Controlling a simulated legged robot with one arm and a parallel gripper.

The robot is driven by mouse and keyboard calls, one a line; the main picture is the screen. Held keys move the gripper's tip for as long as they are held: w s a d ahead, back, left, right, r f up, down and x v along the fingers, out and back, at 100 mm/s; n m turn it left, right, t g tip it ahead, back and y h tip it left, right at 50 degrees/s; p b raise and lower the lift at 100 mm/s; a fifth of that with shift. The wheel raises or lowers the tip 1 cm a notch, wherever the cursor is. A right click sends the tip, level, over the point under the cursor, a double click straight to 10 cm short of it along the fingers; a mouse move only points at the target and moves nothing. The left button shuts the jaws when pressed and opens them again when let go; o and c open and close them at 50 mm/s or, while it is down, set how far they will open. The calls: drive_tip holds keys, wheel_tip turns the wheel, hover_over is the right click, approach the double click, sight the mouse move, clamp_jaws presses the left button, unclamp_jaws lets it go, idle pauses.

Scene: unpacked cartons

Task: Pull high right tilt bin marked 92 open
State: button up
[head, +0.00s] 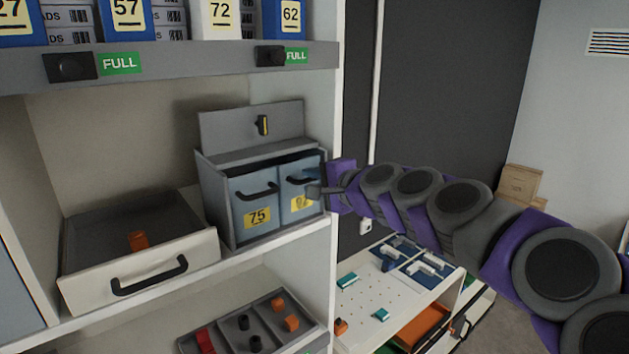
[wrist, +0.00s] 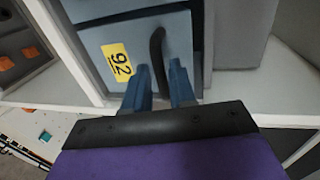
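The tilt bin marked 92 (head: 290,206) is the right one of two blue-grey bins in a grey housing on the shelf. Its yellow label is partly hidden by my gripper (head: 315,190) in the head view. In the wrist view, the bin front (wrist: 88,45) fills the upper middle, with the label 92 (wrist: 118,62) turned sideways. Its black handle (wrist: 157,48) runs down toward my gripper (wrist: 162,75). The two blue fingers are apart, with the handle's near end between them; I cannot tell whether they touch it. The bin looks shut.
The bin marked 75 (head: 255,205) sits just left. A white drawer (head: 140,268) with a black handle is further left. A grey tray (head: 250,322) of small parts lies below. The shelf's white upright (head: 338,120) stands close to my arm. A pegboard table (head: 385,300) is at right.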

clamp_jaws()
drive_tip(key=shift+s+f, duration=0.1)
drive_tip(key=shift+f, duration=0.05)
idle(0.4)
